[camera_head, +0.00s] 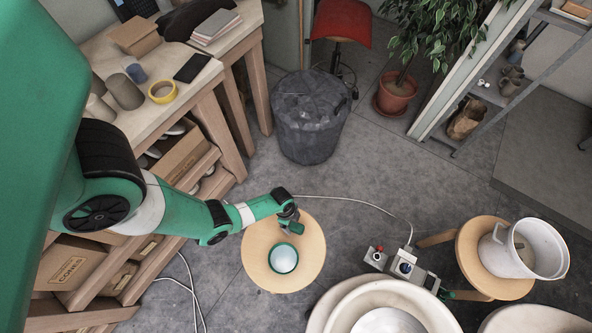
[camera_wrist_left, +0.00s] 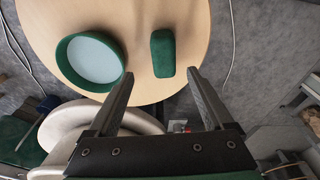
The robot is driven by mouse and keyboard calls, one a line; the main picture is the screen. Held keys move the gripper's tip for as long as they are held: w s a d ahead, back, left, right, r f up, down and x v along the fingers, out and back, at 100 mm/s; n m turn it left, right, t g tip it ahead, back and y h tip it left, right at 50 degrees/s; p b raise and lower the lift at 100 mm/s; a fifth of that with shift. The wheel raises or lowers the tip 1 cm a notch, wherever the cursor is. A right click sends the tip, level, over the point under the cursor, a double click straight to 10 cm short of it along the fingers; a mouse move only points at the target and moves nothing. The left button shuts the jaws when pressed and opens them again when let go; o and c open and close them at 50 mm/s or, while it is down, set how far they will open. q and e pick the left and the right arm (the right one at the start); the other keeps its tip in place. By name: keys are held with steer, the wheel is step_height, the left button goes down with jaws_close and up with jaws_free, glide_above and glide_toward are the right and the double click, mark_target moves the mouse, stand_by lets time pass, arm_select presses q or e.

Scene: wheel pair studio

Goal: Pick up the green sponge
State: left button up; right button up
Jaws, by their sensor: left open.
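The green sponge (camera_wrist_left: 162,54) is a small dark green block lying on a round wooden stool top (camera_wrist_left: 190,20) in the left wrist view. A round green dish with a pale inside (camera_wrist_left: 91,62) stands to the left of it, apart. My left gripper (camera_wrist_left: 160,74) is open and empty, its fingers pointing at the sponge, with the sponge just beyond the gap between the tips. In the head view my left gripper (camera_head: 290,216) is over the back of the stool (camera_head: 262,276), behind the dish (camera_head: 284,258), and largely hides the sponge.
A pottery wheel (camera_head: 350,295) stands in front right of the stool, with a small control box (camera_head: 404,264) beside it. A second stool with a white bucket (camera_head: 520,250) is at right. A grey bin (camera_head: 310,115) stands behind. Cables lie on the floor.

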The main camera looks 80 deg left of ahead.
mark_target(295, 226)
arm_select(q)
steer(key=f, duration=0.1)
steer(key=f+b, duration=0.2)
steer(key=shift+w+d+f, duration=0.1)
steer(key=shift+w+f, duration=0.15)
steer(key=shift+f, duration=0.05)
steer(key=shift+r, duration=0.1)
arm_select(e)
step_height(295, 226, down, 4)
steer(key=shift+r, duration=0.25)
arm_select(q)
steer(key=f+b, duration=0.5)
steer(key=shift+w+f, duration=0.2)
steer(key=shift+w, duration=0.2)
steer(key=shift+r, duration=0.15)
arm_select(e)
step_height(295, 226, down, 5)
arm_select(q)
steer(key=shift+c, duration=0.4)
jaws_close()
steer(key=shift+r, duration=0.15)
arm_select(e)
steer(key=shift+r, duration=0.15)
